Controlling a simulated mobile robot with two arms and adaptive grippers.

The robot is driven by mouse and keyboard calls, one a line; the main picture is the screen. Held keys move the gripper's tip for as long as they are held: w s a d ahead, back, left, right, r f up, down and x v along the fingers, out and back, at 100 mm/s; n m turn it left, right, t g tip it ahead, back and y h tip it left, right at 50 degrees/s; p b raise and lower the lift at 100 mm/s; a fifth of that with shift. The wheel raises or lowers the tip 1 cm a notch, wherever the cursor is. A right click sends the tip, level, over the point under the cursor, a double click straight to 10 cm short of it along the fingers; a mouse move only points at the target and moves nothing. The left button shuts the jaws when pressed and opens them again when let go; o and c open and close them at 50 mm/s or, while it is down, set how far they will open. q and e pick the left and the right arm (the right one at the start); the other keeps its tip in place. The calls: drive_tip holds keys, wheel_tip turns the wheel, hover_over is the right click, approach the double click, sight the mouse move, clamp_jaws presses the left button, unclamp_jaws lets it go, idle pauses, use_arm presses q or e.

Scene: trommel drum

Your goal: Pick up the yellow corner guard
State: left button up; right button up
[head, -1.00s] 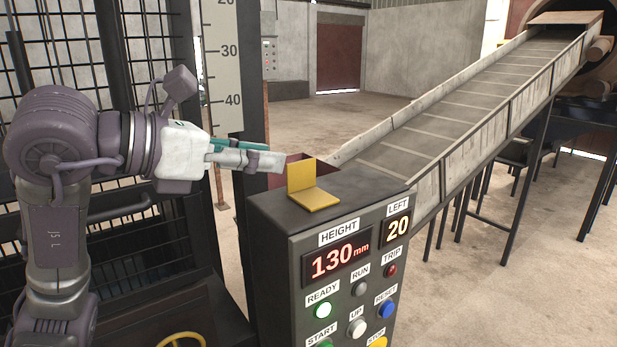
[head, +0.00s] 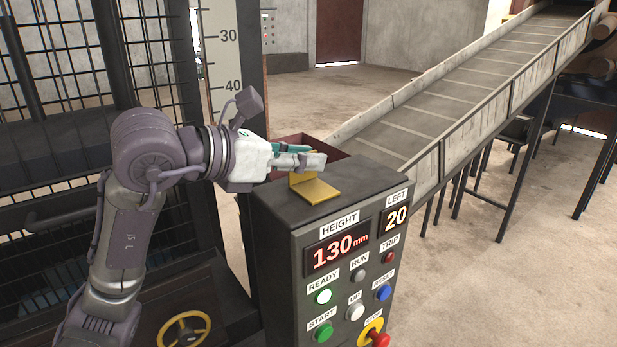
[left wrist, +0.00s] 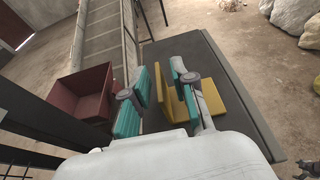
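The yellow corner guard (head: 316,190) sits on top of the dark control cabinet (head: 365,185), one leg flat and one leg upright. In the head view my left gripper (head: 305,158) hides much of the upright leg. In the left wrist view the guard (left wrist: 166,98) shows with its upright leg between my left gripper's (left wrist: 160,85) teal-padded fingers. The fingers are apart, with a gap on the left side of the leg. The flat leg extends to the right under the right finger.
A dark red bin (head: 328,148) stands behind the cabinet. The inclined conveyor (head: 450,95) rises to the right. A black mesh fence (head: 60,120) and a height scale (head: 222,60) stand at the left. The cabinet front carries buttons and a red stop knob (head: 380,338).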

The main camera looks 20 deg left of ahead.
use_arm(q)
clamp_jaws()
drive_tip(key=shift+r, duration=0.1)
